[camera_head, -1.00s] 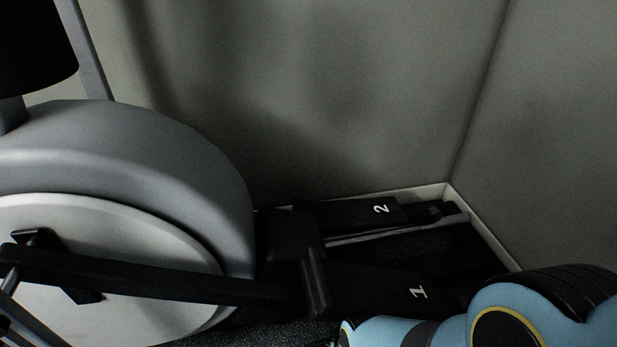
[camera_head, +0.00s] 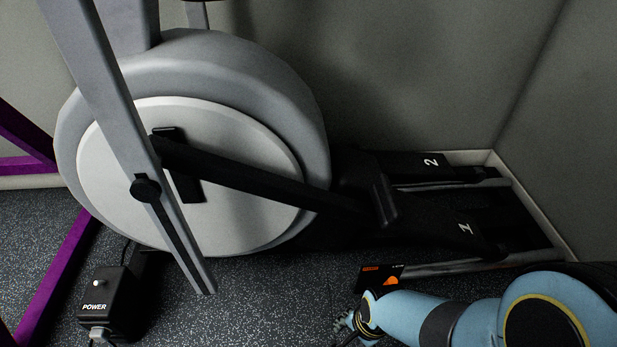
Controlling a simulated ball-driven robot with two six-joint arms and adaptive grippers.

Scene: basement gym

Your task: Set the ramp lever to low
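An elliptical machine with a big grey flywheel housing (camera_head: 255,75) fills the middle of the head view. I cannot tell which part is the ramp lever. A small black plate with orange markings (camera_head: 381,276) sits low on the floor, just above the end of my blue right arm. My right gripper (camera_head: 348,322) is at the bottom, partly hidden and small; its fingers cannot be made out. My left gripper is not in view.
A black box labelled POWER (camera_head: 104,300) with a small knob stands on the speckled floor at lower left. Purple frame bars (camera_head: 62,262) stand at the far left. Walls close in behind and at right. The floor (camera_head: 260,300) before the machine is clear.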

